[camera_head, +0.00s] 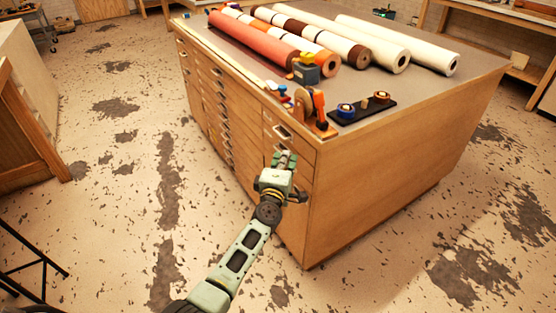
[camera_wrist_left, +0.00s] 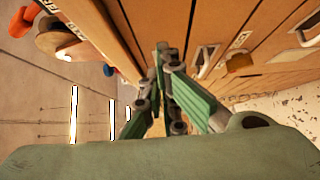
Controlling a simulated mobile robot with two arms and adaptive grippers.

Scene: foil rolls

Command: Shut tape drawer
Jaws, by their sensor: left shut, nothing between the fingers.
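The wooden cabinet (camera_head: 385,190) has columns of drawers along its left face. A top drawer (camera_head: 287,133) with a metal handle is near the front corner and looks about flush; I cannot tell whether a small gap remains. Its label is not readable. My left gripper (camera_head: 284,160) is shut and empty, with its fingertips at the drawer fronts just below that handle. In the left wrist view the shut fingers (camera_wrist_left: 165,60) point at the wooden fronts, beside a handle (camera_wrist_left: 205,60). I cannot tell whether they touch. My right gripper is not in view.
Tape dispensers (camera_head: 313,108) and a black tray (camera_head: 362,108) with small tape rolls stand at the cabinet top's near corner. Several long rolls (camera_head: 400,42) lie behind them. The floor (camera_head: 120,240) left of the cabinet is clear. A wooden bench (camera_head: 28,130) stands at far left.

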